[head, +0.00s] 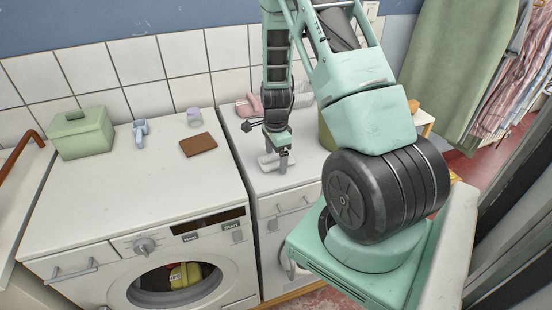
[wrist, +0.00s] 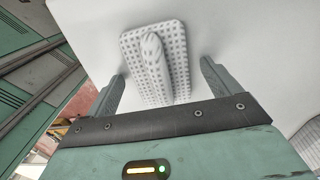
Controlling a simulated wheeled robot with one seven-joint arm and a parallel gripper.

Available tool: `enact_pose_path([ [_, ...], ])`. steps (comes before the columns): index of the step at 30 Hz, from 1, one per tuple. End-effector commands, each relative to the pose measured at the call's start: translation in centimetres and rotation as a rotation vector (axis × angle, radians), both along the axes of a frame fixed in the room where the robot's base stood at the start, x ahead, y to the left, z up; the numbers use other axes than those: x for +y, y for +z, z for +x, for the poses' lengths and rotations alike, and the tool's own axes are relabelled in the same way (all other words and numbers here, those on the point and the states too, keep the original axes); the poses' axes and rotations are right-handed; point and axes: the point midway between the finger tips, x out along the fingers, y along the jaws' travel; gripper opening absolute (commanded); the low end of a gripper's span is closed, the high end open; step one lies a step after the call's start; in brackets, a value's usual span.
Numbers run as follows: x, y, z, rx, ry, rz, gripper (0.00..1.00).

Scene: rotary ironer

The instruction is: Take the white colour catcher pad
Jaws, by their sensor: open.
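The white colour catcher pad (wrist: 177,60) shows in the wrist view as a flat, dimpled rectangle with a raised rounded ridge along its middle. It lies on the white top of the right-hand machine, and in the head view (head: 267,161) it is partly hidden by my gripper. My gripper (wrist: 163,75) is open, with one finger on each side of the pad. The pad's ridge lies between the fingers, and I see gaps on both sides. In the head view my gripper (head: 283,165) points down at the pad. I cannot tell whether the fingertips touch the surface.
A green lidded box (head: 82,137), a light blue item (head: 141,131), a lilac cup (head: 194,117) and a brown block (head: 198,145) stand on the left machine. A pink object (head: 248,105) is behind my gripper. The tiled wall (head: 130,66) closes off the back.

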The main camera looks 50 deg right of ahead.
Motion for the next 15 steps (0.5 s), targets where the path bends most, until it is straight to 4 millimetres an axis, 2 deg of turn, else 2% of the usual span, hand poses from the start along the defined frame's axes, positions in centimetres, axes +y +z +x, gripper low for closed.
enact_pose_path([
  [5,-0.03,-0.03,0.01,-0.001,0.000,0.000,0.89],
  [10,-0.03,-0.01,0.01,-0.001,0.000,0.000,0.45],
  [11,-0.03,-0.01,0.01,-0.001,0.000,0.000,0.41],
  [15,-0.03,0.00,0.01,-0.001,0.000,0.000,0.41],
])
